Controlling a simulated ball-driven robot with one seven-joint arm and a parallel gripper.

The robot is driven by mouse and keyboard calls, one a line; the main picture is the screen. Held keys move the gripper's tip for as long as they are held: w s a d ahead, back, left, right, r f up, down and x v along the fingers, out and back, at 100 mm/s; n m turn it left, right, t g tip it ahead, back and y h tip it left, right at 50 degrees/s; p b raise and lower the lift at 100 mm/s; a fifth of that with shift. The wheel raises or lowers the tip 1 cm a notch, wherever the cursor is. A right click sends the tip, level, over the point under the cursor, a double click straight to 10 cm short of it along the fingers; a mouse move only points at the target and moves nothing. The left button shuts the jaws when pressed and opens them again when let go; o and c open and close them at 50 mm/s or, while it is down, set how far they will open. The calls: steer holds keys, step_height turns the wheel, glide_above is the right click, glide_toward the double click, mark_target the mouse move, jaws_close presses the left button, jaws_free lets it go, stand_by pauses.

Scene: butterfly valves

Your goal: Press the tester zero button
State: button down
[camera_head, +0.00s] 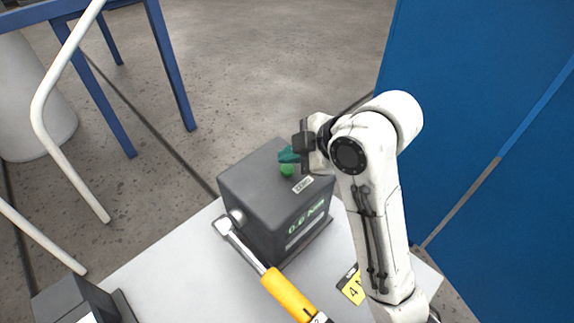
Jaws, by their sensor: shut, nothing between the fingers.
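The tester (255,215) is a dark grey box on the light table, with a green "0.6 Nm" display on its front. The green zero button (287,170) is on its top, beside a small white label reading "ZERO" (303,185). My gripper (289,155) has teal fingertips and is shut and empty. It is over the tester's top, just behind the button in the picture; I cannot tell whether the fingertips touch the button. My white arm reaches in from the lower right and hides the tester's right rear part.
A torque wrench with a yellow handle (288,294) rests with its head end against the tester's left side. A yellow tag (353,288) lies at the right, and a dark box (78,302) stands at lower left. A blue cabinet (500,150) is at right.

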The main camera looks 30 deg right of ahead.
mark_target(291, 171)
steer(key=shift+r+p, duration=2.3)
steer(key=shift+r, duration=0.25)
steer(key=shift+f, duration=0.1)
